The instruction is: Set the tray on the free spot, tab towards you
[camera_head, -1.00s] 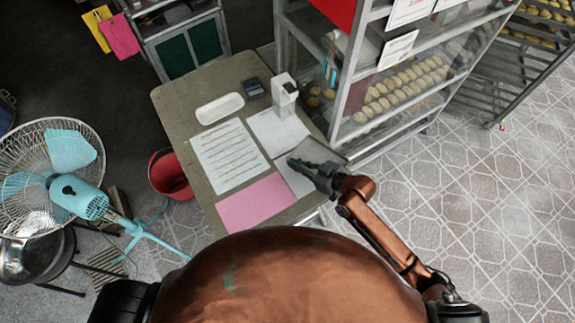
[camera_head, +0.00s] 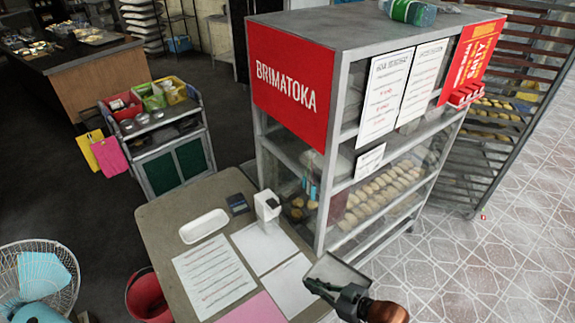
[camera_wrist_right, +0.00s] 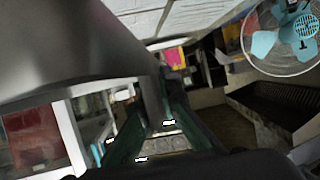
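A small grey, flat, square-looking tray (camera_head: 340,269) is at the right gripper, above the table's right front corner in the head view. My right gripper (camera_head: 322,287) appears shut on its near edge. In the right wrist view a large grey metal surface, seemingly the tray (camera_wrist_right: 70,40), fills the upper left, and a narrow grey strip runs down between the dark green fingers (camera_wrist_right: 155,118). Exactly where the fingers grip is hard to see. My left gripper is out of view.
The table (camera_head: 160,235) holds a white dish (camera_head: 203,226), a dark card reader (camera_head: 238,204), a white dispenser (camera_head: 267,206), papers and a pink sheet (camera_head: 252,310). A glass-fronted bread cabinet (camera_head: 385,195) stands close behind the tray. A red bucket (camera_head: 148,298) and fan (camera_head: 38,280) stand left.

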